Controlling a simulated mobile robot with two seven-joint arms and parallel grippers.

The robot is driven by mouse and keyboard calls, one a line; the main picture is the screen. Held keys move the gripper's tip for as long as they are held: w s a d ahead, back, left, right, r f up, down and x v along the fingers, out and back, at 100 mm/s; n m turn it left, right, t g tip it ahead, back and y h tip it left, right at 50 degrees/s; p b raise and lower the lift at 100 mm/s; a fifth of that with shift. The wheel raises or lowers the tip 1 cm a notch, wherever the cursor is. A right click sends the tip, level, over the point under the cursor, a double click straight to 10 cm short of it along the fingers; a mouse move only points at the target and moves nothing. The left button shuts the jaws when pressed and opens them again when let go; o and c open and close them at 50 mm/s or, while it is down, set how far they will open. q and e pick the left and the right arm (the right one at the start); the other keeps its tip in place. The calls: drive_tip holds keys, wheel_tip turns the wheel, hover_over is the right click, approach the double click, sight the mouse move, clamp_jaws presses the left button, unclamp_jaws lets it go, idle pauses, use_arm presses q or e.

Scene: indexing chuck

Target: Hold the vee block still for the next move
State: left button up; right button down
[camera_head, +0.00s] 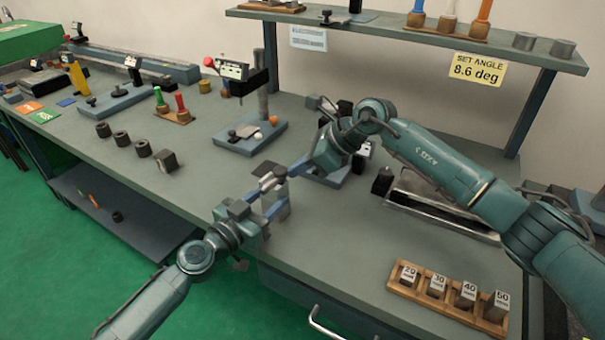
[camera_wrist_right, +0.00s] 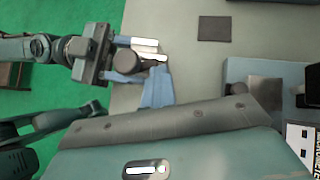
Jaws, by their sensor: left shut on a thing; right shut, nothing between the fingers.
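My left gripper (camera_head: 268,197) reaches in from the lower left and is shut on a small grey piece, the vee block (camera_head: 270,180), above the bench's front part. Its groove cannot be made out. In the right wrist view, the left gripper's blue fingers (camera_wrist_right: 124,76) are around the dark, round-looking piece (camera_wrist_right: 127,61). My right gripper (camera_head: 298,167) is shut and empty, its tips just behind and to the right of the held piece. Its blue fingertips (camera_wrist_right: 157,88) show close beside the left fingers in the wrist view; whether they touch is unclear.
A small stand with a post (camera_head: 262,95) stands behind the grippers. Several dark round parts and a dark block (camera_head: 165,160) lie to the left. A long metal vise-like fixture (camera_head: 440,213) and a wooden rack of numbered blocks (camera_head: 447,296) are to the right. The front-middle bench is clear.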

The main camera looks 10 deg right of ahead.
drive_tip(key=shift+w+a, duration=0.4)
drive_tip(key=shift+w, duration=0.1)
idle(0.9)
idle(0.5)
